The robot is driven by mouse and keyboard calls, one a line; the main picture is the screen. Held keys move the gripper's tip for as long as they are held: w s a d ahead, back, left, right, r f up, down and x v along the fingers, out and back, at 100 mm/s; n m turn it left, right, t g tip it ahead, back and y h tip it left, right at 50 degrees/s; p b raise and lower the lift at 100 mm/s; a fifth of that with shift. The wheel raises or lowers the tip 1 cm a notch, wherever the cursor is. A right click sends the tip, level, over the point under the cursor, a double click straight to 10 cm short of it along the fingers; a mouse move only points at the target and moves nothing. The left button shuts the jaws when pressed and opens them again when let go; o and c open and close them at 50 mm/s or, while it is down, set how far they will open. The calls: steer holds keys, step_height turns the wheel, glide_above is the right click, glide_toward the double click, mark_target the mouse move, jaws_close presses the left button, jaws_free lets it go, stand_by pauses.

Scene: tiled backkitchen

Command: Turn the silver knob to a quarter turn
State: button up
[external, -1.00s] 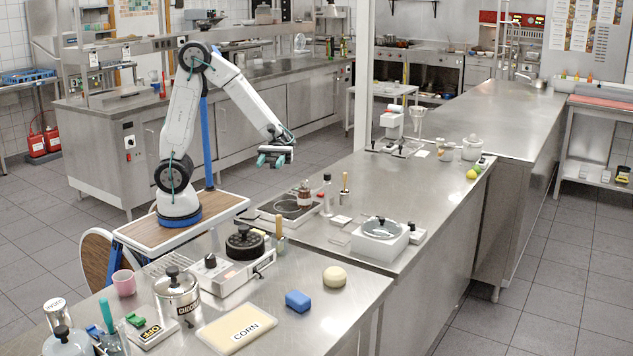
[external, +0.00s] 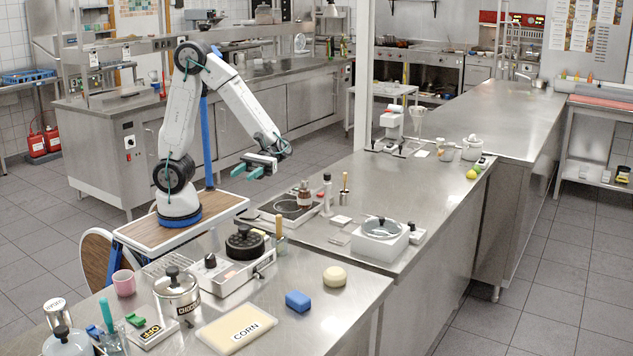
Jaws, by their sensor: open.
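My gripper (external: 250,170) is open and empty, with teal fingertips. It hangs in the air above and behind the counter, left of the hot plate. A white appliance (external: 232,275) on the near counter carries a round black-topped piece (external: 244,243) and a small dark knob (external: 210,261) at its left end. The gripper is well above and apart from both. I cannot tell a clearly silver knob; any knob on the hot plate (external: 292,208) is too small to make out.
A brown bottle (external: 305,194) and a dark-topped tall bottle (external: 327,192) stand by the hot plate.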

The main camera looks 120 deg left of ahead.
steer(key=s+d+f+m+g+y, duration=0.3)
steer(key=s+d+f+m+g, duration=0.15)
steer(key=m+g, duration=0.2)
step_height(320, 180, up, 8)
steer(key=m+t+y, duration=0.3)
steer(key=m+y, duration=2.8)
steer(key=y, duration=0.1)
glide_above(302, 183)
steer(key=d, duration=0.4)
steer(key=a+f, duration=0.1)
steer(key=f, duration=0.1)
steer(key=a+f, duration=0.1)
steer(key=f, duration=0.1)
steer(key=a+f, duration=0.1)
steer(key=f, duration=0.1)
steer(key=shift+a+f, duration=0.3)
steer(key=shift+a, duration=0.85)
